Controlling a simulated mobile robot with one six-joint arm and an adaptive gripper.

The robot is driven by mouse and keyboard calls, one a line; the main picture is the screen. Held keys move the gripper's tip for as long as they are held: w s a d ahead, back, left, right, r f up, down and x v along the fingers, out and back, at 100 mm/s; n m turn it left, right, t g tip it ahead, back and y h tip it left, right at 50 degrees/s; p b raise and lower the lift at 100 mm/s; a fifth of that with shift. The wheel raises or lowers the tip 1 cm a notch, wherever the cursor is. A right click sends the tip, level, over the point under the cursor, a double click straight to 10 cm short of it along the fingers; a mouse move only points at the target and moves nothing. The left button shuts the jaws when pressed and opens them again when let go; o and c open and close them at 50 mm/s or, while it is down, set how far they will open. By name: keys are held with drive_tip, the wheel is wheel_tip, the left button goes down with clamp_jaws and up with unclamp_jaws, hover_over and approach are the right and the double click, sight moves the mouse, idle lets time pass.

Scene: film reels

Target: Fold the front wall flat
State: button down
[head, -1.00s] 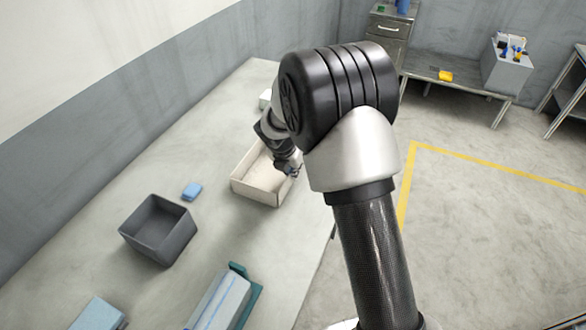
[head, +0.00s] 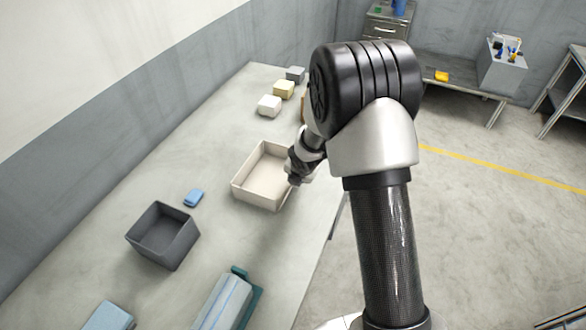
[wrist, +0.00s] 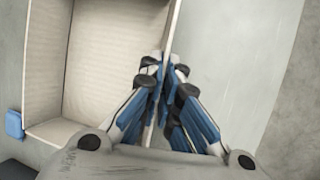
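An open cream box (head: 256,199) sits on the table in the head view; its inside looks empty. Its front wall, on the side toward me, is partly hidden by my gripper (head: 294,180). In the wrist view the box (wrist: 85,70) fills the left, and the front wall (wrist: 173,30) runs down as a narrow, upright-looking strip. My gripper (wrist: 164,72) has its blue-and-black fingers drawn together, one on each side of this wall, and appears shut on it. The contact at the fingertips is partly hidden.
A dark grey bin (head: 163,237) and a small blue block (head: 194,197) lie to the box's left. Several small blocks, one white (head: 270,106), stand behind it. A teal-edged case (head: 228,300) lies nearer the camera. Bare table (wrist: 235,60) borders the front wall.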

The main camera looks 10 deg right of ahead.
sight(309, 194)
drive_tip(key=shift+s+d+f+m+t+y+p, duration=0.3)
drive_tip(key=shift+s+d+t+y+p, duration=0.1)
drive_tip(key=shift+d+t+y, duration=0.15)
drive_tip(key=shift+s+d+f+t+y+b, duration=0.35)
drive_tip(key=shift+f+t+y+b, duration=0.3)
drive_tip(key=shift+b, duration=0.4)
drive_tip(key=t+y+b, duration=0.1)
drive_tip(key=b, duration=0.2)
drive_tip(key=d+f+m+t+y+b, duration=0.1)
drive_tip(key=y+b, duration=0.1)
drive_tip(key=b, duration=0.2)
drive_tip(key=shift+s+d+f+t, duration=0.1)
drive_tip(key=shift+s+f+t, duration=0.1)
drive_tip(key=shift+s+t, duration=0.15)
drive_tip(key=shift+s+d+f+m+t+y, duration=0.15)
drive_tip(key=shift+m+t+y, duration=0.25)
drive_tip(key=shift+t+y, duration=0.4)
drive_tip(key=c, duration=1.8)
unclamp_jaws()
drive_tip(key=shift+c, duration=0.2)
